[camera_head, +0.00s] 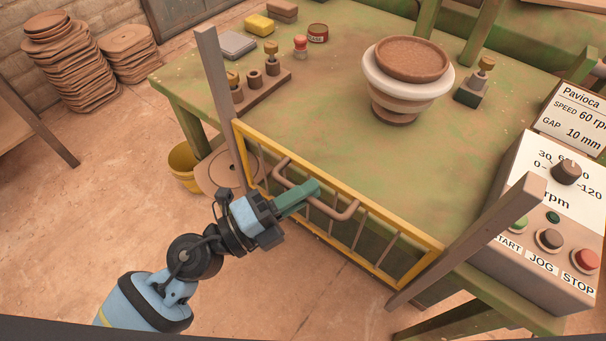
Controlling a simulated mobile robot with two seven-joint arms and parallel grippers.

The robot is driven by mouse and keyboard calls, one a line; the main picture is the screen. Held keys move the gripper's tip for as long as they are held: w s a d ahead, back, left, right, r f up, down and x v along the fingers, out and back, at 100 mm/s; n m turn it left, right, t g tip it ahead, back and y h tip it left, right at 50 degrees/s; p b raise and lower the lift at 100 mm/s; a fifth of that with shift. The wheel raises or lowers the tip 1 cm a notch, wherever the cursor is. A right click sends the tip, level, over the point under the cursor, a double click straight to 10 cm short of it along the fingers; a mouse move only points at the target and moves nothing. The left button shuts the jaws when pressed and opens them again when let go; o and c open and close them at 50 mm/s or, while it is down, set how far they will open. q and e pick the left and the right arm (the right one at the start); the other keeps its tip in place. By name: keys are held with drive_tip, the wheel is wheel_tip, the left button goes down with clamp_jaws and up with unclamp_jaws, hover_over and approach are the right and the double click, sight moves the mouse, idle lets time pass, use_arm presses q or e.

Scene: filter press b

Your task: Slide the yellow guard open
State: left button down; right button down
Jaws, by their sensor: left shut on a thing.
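The yellow guard (385,211) is a rectangular frame with upright bars, standing along the near edge of the green table between two grey-brown posts. A brown bar handle (343,214) runs across its front. My left gripper (307,193) reaches in from the lower left. Its green fingers are shut on the handle near the handle's left half. The fingers hide part of the handle and some bars behind. My right gripper is not in view.
A bowl-shaped press (408,95) stands on the table (330,97) behind the guard. The control box (545,225) with buttons and a dial is at right. A left post (213,90) and right post (480,235) flank the guard. A yellow bucket (184,170) is on the floor.

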use_arm(q)
wheel_tip(320, 180, down, 7)
drive_tip(key=b, duration=0.4)
drive_tip(key=c, duration=1.6)
unclamp_jaws()
drive_tip(key=shift+o, duration=0.7)
drive_tip(key=shift+r, duration=0.1)
drive_tip(key=b+v, duration=0.1)
drive_tip(key=v, duration=0.6)
drive_tip(key=shift+s+a+b, duration=0.2)
drive_tip(key=shift+a+b, duration=0.15)
drive_tip(key=shift+b, duration=0.05)
